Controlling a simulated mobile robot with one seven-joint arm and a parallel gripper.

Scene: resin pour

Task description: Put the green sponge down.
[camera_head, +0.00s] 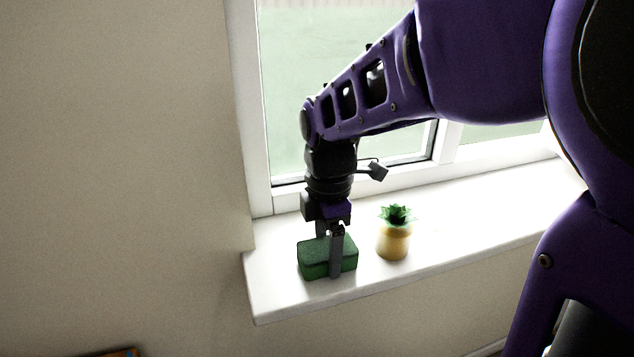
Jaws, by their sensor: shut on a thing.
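The green sponge (313,260) is a dark green block at the left end of the white windowsill (282,302). My gripper (334,262) points straight down and is shut on the sponge, with one finger in front of it and the other partly hidden behind it. The sponge is level and looks to be at the sill's surface. I cannot tell whether it touches the sill or hangs just above it.
The window frame (290,199) rises behind. The sill's front edge and left end are near the sponge. The sill farther right is clear.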

